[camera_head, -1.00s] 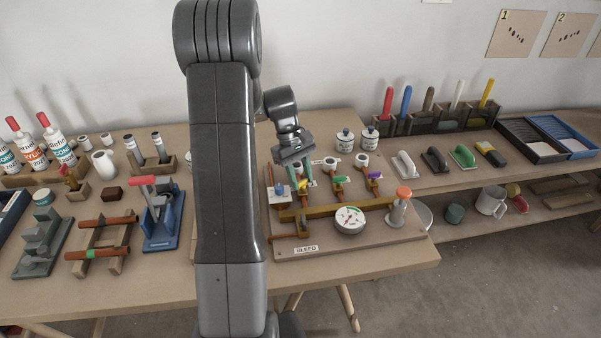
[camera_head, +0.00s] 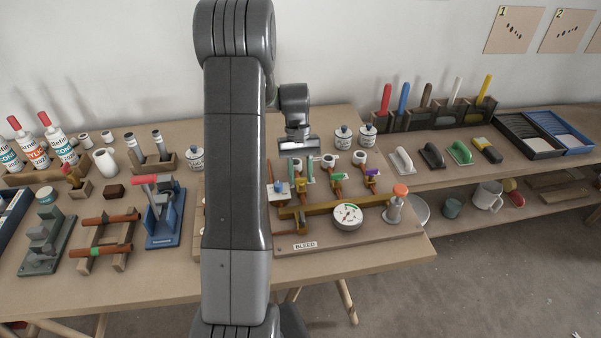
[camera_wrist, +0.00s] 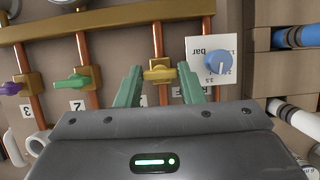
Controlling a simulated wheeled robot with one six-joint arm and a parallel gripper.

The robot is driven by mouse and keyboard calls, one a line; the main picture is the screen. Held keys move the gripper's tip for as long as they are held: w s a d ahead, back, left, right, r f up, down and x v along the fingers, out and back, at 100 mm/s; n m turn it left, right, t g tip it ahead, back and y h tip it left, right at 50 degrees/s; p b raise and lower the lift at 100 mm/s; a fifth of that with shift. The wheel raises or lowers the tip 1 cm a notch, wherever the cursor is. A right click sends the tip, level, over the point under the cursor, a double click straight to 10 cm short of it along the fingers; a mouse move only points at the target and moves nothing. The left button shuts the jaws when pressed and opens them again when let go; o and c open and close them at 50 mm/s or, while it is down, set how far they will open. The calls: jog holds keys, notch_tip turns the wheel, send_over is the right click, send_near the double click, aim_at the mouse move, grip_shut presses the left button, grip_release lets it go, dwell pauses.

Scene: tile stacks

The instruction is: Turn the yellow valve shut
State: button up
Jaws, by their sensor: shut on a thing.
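The yellow valve (camera_wrist: 160,72) sits on a vertical copper pipe below the brass manifold in the wrist view. Its handle lies crosswise to the pipe. My gripper (camera_wrist: 160,70) has its two green fingers on either side of this handle, shut on it. In the head view my gripper (camera_head: 297,168) is low over the left part of the valve board (camera_head: 370,244).
A green valve (camera_wrist: 75,82) and a purple valve (camera_wrist: 12,88) are on neighbouring pipes. A blue knob (camera_wrist: 219,62) on a white plate is close beside the right finger. A round gauge (camera_head: 347,216) and an orange-topped post (camera_head: 396,203) stand on the board.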

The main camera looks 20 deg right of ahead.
jog(key=o, duration=1)
jog(key=v, duration=1.3)
jog(key=shift+w+r, duration=0.1)
jog(key=shift+r, duration=0.3)
jog(key=shift+f, duration=0.1)
jog(key=x, duration=1.3)
jog(key=shift+f, duration=0.35)
jog(key=shift+r, duration=0.1)
